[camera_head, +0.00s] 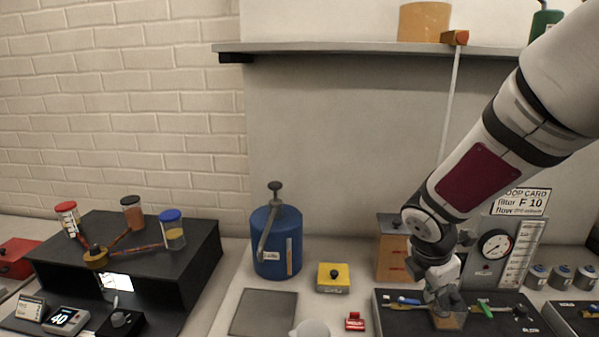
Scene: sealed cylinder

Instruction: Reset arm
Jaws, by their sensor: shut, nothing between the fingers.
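My arm (480,165) reaches in from the upper right and bends down toward the right side of the bench. My gripper (441,296) points downward over a dark board (390,323) and is shut. Its fingertips are at a small brownish block or cup (449,318) on that board. I cannot tell whether they touch it. My wrist partly hides a wooden box (392,255) behind it.
A blue cylinder (287,245) with a pump handle stands mid-bench, beside a yellow box (333,278). A gauge panel (497,243) stands close right of my wrist. A shelf (340,47) runs above. A black stand (200,262) with jars is at left.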

